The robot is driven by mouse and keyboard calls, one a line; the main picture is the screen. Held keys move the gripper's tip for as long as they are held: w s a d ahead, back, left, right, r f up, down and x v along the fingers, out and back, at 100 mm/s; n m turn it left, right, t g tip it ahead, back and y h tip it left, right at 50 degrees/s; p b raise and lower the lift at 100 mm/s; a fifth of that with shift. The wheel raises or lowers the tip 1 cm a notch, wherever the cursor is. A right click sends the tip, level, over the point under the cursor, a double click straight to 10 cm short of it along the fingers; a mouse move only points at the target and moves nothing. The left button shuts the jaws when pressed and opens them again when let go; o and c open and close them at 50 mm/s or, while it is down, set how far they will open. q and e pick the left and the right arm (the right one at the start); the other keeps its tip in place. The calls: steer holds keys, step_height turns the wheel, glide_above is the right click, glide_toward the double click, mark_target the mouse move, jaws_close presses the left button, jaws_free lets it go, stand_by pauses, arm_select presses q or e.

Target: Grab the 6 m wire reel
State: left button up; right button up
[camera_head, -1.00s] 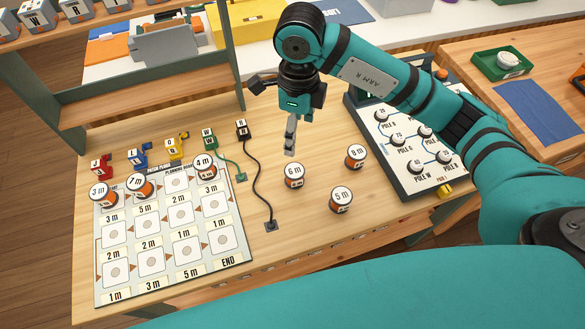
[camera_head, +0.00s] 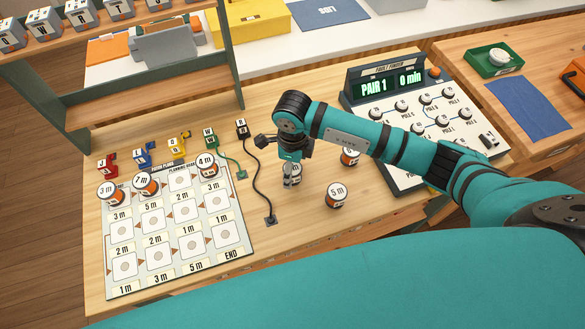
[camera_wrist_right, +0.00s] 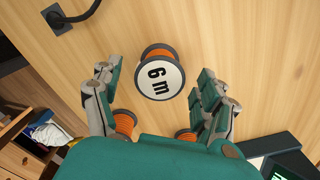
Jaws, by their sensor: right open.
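The 6 m wire reel (camera_wrist_right: 160,78) has a white labelled top and orange wire, and stands on the wooden table. In the head view my right gripper (camera_head: 290,182) is low over the 6 m reel (camera_head: 296,168) and hides much of it. In the right wrist view my right gripper (camera_wrist_right: 152,85) is open, with a finger on each side of the reel and gaps between. My left gripper is not in view.
The 5 m reel (camera_head: 336,194) stands close to the right. Another reel (camera_head: 350,157) is partly behind my right arm. Reels labelled 3 m (camera_head: 107,192), 7 m (camera_head: 146,186) and 4 m (camera_head: 208,165) stand on the planning board (camera_head: 240,256). A black cable (camera_head: 255,180) runs left of the gripper.

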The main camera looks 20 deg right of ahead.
steer(key=shift+f, duration=1.15)
steer(key=c, duration=1.3)
